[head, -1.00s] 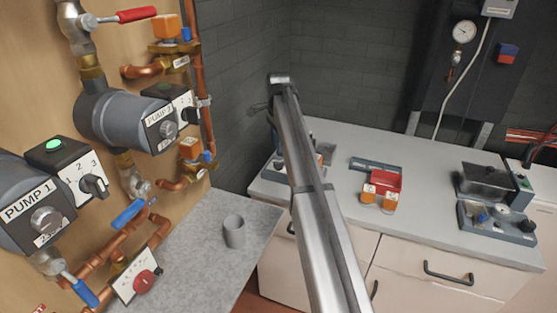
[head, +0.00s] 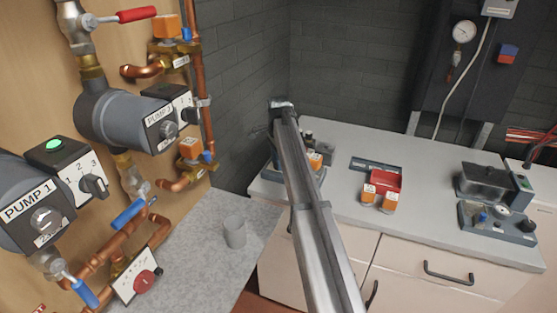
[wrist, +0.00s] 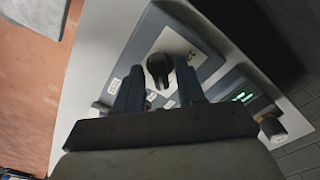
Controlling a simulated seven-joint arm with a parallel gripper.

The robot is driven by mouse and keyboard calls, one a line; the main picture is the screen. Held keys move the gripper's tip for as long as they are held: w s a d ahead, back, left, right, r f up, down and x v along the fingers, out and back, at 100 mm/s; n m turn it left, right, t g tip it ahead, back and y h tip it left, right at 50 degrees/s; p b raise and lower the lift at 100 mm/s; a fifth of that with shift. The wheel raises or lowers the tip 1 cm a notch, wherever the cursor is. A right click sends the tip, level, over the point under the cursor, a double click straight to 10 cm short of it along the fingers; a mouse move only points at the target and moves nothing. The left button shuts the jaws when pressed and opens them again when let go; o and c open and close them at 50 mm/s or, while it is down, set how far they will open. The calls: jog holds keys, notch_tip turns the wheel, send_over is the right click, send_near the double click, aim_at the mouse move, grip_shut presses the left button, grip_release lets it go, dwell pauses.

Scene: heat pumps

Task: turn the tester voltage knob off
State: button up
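In the wrist view, a black knob (wrist: 160,68) stands on a white dial plate (wrist: 182,50) with printed figures, on a grey-blue tester (wrist: 136,57). My gripper (wrist: 159,77) is open, its two dark fingers apart with the knob between and just beyond the tips. I cannot tell whether either finger touches it. In the head view, the tester (head: 273,174) is at the left back of the grey counter, largely hidden behind my arm. The gripper is not clearly seen there.
A unit with a green lit display (wrist: 243,96) adjoins the tester, with a knob (wrist: 271,126) near it. A red and orange item (head: 382,188) and a black device (head: 487,182) stand farther right on the counter (head: 400,225). A grey cup (head: 235,231) stands left.

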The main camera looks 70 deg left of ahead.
grip_shut()
jog(key=shift+n, duration=0.3)
jog(key=n, duration=0.4)
jog(key=shift+n, duration=2)
jog(key=shift+o, duration=0.6)
grip_release()
